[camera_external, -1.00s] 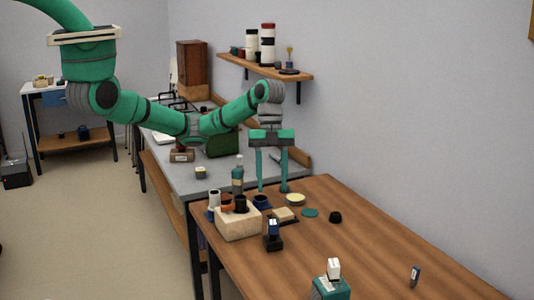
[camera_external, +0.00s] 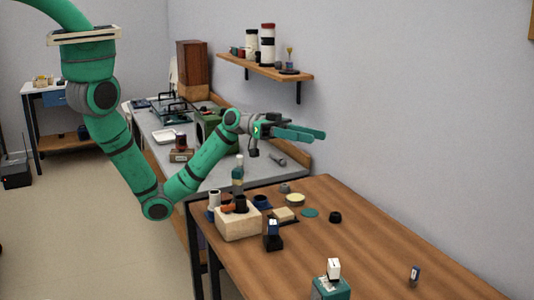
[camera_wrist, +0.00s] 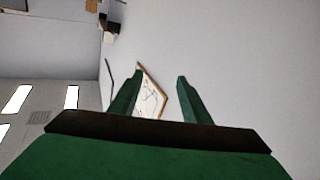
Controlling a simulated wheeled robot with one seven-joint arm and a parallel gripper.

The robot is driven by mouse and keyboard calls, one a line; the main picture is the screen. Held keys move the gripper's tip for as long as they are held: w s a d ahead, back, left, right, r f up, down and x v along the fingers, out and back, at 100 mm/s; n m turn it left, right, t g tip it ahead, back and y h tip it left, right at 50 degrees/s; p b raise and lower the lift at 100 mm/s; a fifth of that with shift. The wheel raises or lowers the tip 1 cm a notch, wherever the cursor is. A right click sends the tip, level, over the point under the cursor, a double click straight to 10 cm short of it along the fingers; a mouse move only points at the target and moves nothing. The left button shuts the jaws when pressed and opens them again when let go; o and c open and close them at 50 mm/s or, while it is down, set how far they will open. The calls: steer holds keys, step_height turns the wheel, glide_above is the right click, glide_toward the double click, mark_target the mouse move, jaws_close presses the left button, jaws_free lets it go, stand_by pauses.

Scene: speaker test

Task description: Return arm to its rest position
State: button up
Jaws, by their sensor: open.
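My green arm (camera_external: 203,172) is bent, its elbow low beside the tables and its forearm rising to the wrist. My gripper (camera_external: 318,133) is raised above the back of the wooden table and points right, toward the wall. In the wrist view my gripper (camera_wrist: 158,78) shows its two green fingers apart, with nothing between them but a view of the wall and a framed picture (camera_wrist: 152,95) on it.
The wooden table (camera_external: 370,240) carries a light block (camera_external: 238,226), a bottle (camera_external: 237,178), and several small items. A grey counter (camera_external: 205,172) stands behind it. A wall shelf (camera_external: 270,68) with canisters is above my gripper.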

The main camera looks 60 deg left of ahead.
steer(key=w+a+n+t+y, duration=0.2)
steer(key=a+n+t, duration=0.5)
steer(key=a, duration=0.2)
steer(key=s+a+f+n+t+y, duration=0.2)
steer(key=s+a+f+n+y, duration=0.1)
steer(key=a+n+y, duration=0.4)
steer(key=s+a+f+n+t+y, duration=0.25)
steer(key=a+y, duration=0.25)
steer(key=a, duration=0.4)
steer(key=s+a+f+n+t+y, duration=0.1)
steer(key=s+a+f+n+y, duration=0.25)
steer(key=a+n+y, duration=0.35)
steer(key=s+d+f+m+g+h, duration=0.1)
steer(key=s+f+m, duration=0.3)
steer(key=s, duration=0.5)
steer(key=s+d+f+m+g+h, duration=0.2)
steer(key=s+f, duration=0.4)
steer(key=s, duration=0.4)
steer(key=s+d+f+m+g+h, duration=0.2)
steer(key=s+f+m, duration=0.3)
steer(key=s, duration=0.4)
steer(key=shift+s+d+f+m+g, duration=0.25)
steer(key=shift+s+d+m+g, duration=0.15)
steer(key=shift+m, duration=0.45)
